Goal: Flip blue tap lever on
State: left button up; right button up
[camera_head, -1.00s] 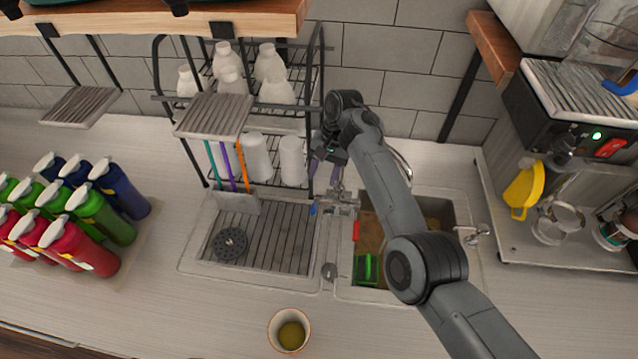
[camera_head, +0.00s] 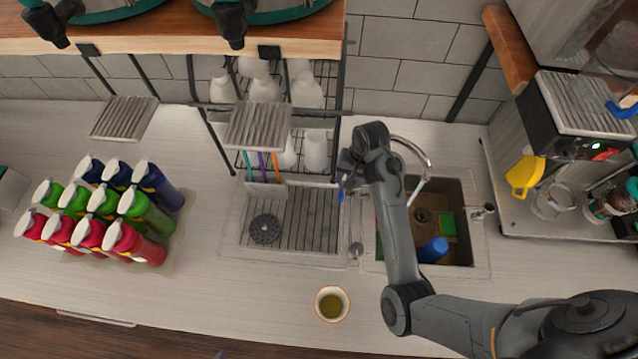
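The blue tap lever (camera_head: 341,195) shows as a small blue piece at the left of the tap, between the drain rack and the sink. My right gripper (camera_head: 350,180) is just above it and close to it; I cannot tell whether they touch. The gripper's fingers are small and dark, so I cannot tell whether they are open or shut. My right forearm hides much of the tap body. The curved tap spout (camera_head: 424,150) shows right of the arm, with a pale streak below its end that may be water. My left gripper is not in view.
The sink (camera_head: 462,195) holds a blue object (camera_head: 433,250) and a green block (camera_head: 447,223). A cup (camera_head: 332,304) stands on the counter in front. A drain rack (camera_head: 300,225) lies left of the tap. Colored bottles (camera_head: 148,213) stand at left, a coffee machine (camera_head: 570,130) at right.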

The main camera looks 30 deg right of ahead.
aim_at(342, 195)
jog(key=f, duration=0.3)
jog(key=f+p, duration=0.1)
jog(key=f, duration=0.4)
jog(key=shift+w+a+f, duration=0.15)
jog(key=shift+a+f, duration=0.15)
jog(key=shift+a, duration=0.1)
jog(key=shift+w+a+f+p, duration=0.15)
jog(key=shift+f+p, duration=0.2)
jog(key=shift+f, duration=0.5)
jog(key=shift+c, duration=0.5)
jog(key=c, duration=0.7)
grip_shut()
